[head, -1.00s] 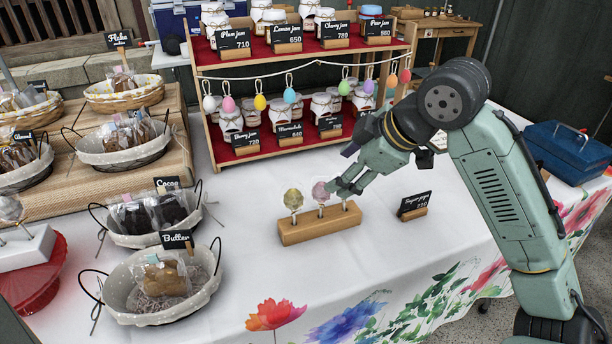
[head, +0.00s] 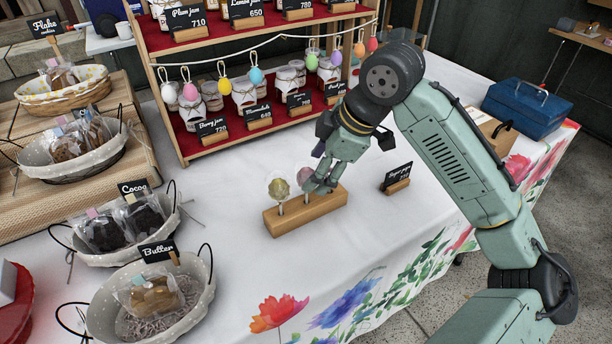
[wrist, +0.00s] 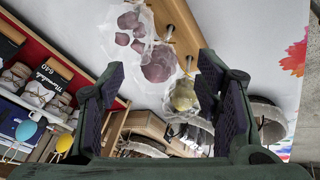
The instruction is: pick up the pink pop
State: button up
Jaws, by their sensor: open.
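The pink pop (head: 304,174) stands upright in a wooden stand (head: 290,220), beside a yellow pop (head: 279,187) in clear wrap. My gripper (head: 318,184) is at the stand's right part, partly covering the pink pop. In the wrist view my gripper (wrist: 160,70) is open, its dark pads apart. The wrapped pink pop (wrist: 158,63) shows in the gap between them, and I cannot tell whether it is touched. The yellow pop (wrist: 184,95) is nearer the right pad. Another purplish pop (wrist: 130,22) stands beyond it; my gripper hides that one in the head view.
A small "Sugar pops" sign (head: 397,178) stands right of the stand. A red-lined jar shelf (head: 195,140) with hanging eggs rises behind. Baskets (head: 190,318) of wrapped sweets are at left. The white cloth (head: 350,240) in front is clear.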

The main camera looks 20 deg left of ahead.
jog(key=shift+a+p+x, duration=0.2)
jog(key=shift+p+x, duration=0.35)
jog(key=shift+x, duration=2.1)
jog(key=shift+w+r, duration=0.1)
jog(key=c, duration=0.8)
